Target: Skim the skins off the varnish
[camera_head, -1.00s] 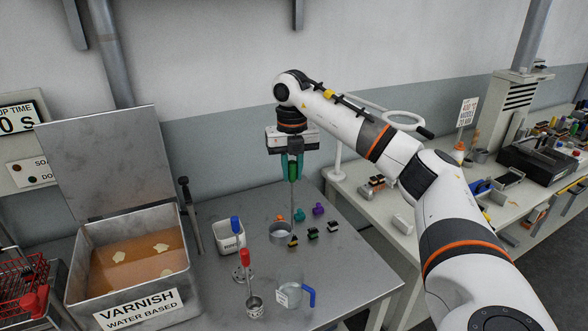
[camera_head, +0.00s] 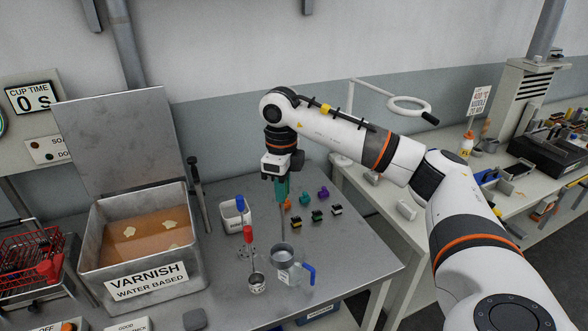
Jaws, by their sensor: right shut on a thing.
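The open metal varnish tank (camera_head: 190,262) stands at the left with its lid raised and a label on its front. Orange-brown varnish (camera_head: 145,240) fills it, with pale skins (camera_head: 129,232) floating on top. My right gripper (camera_head: 282,190) is over the table, well right of the tank, pointing down and shut on a green-handled tool. The tool's thin metal shaft (camera_head: 283,222) hangs upright below the jaws. Its lower end meets a round metal bowl (camera_head: 282,255) behind a clear jug; I cannot tell whether they touch. My left gripper is not in view.
A red basket (camera_head: 32,260) is left of the tank.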

